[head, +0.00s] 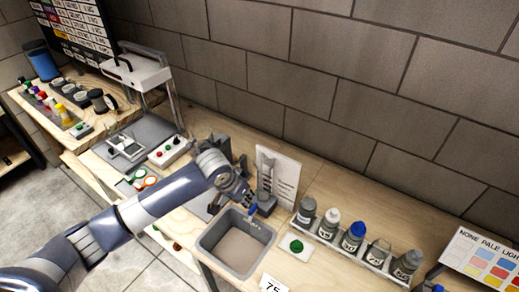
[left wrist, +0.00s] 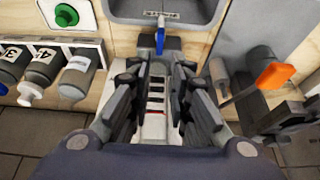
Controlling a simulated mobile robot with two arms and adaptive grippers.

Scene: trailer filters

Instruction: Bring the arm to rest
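My left arm comes in from the left of the head view, and its gripper (head: 243,196) is above the bench, close to the back edge of a grey bin (head: 206,243). In the left wrist view the two dark fingers of the left gripper (left wrist: 158,92) stand apart. A pale strip with dark and red marks shows between them; I cannot tell that it is held. A small blue-tipped item (left wrist: 160,40) shows past the fingertips at the rim of the bin (left wrist: 200,8). My right gripper is not in view.
A rack of bottles (head: 350,245) and a green button (head: 296,246) stand right of the bin. A grey upright device (head: 266,187) and a white card (head: 285,170) stand behind it. A white press-like frame (head: 138,68) is at the back left. A block wall closes the back.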

